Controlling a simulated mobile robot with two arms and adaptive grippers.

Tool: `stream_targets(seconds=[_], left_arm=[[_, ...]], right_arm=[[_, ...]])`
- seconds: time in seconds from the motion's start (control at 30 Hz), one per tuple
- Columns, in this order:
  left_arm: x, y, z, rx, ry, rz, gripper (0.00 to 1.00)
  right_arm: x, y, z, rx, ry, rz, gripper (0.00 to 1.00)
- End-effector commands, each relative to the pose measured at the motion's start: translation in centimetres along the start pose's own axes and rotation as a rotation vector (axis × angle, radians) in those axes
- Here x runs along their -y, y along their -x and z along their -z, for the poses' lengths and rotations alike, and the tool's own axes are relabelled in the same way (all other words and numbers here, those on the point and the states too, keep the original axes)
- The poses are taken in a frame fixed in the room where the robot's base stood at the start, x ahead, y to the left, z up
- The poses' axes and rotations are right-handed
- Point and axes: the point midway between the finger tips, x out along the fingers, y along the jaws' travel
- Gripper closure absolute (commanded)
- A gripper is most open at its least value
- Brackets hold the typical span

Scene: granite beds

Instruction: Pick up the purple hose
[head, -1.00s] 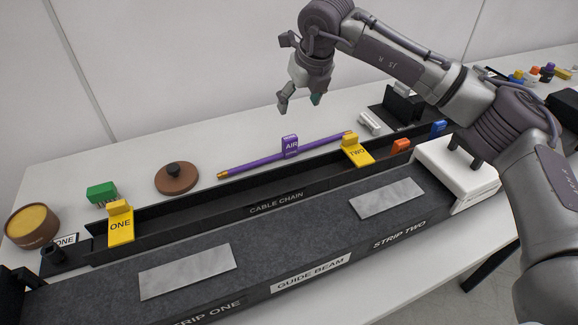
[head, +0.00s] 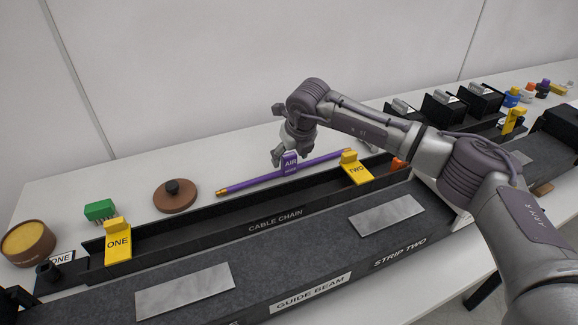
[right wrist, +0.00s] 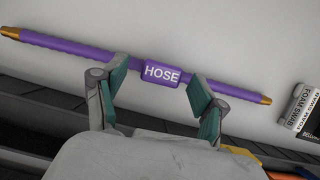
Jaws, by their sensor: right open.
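The purple hose (head: 250,182) is a thin straight rod with brass ends. My right gripper (head: 291,157) is over the tag. In the right wrist view the hose (right wrist: 70,46) runs slanting across, with a HOSE label (right wrist: 161,73) at its middle. The open fingers of my right gripper (right wrist: 157,98) show on either side of that label, with nothing gripped. I cannot tell whether they touch the hose. My left gripper is not in view.
The black cable chain trough (head: 205,233) runs in front of the hose, with yellow clips ONE (head: 118,243) and TWO (head: 356,170). A brown disc (head: 175,198) and a green block (head: 100,210) lie left. A FOAM SWAB item (right wrist: 299,106) is near the hose's right end.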

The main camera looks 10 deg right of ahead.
Motion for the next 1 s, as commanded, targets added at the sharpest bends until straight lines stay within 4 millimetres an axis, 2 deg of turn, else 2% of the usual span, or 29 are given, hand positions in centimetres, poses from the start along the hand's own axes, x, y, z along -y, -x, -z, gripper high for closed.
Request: stream_targets(seconds=[0.17,0.43,0.8,1.0], left_arm=[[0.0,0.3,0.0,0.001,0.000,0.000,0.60],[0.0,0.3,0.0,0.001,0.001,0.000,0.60],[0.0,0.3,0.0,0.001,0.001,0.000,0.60],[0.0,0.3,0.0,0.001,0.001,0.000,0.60]], right_arm=[[0.0,-1.9,0.0,0.000,0.000,0.000,0.29],[0.0,-2.2,0.0,0.001,0.001,0.000,0.31],[0.0,-2.2,0.0,0.000,0.000,0.000,0.93],[0.0,-2.2,0.0,0.000,0.000,0.000,0.94]])
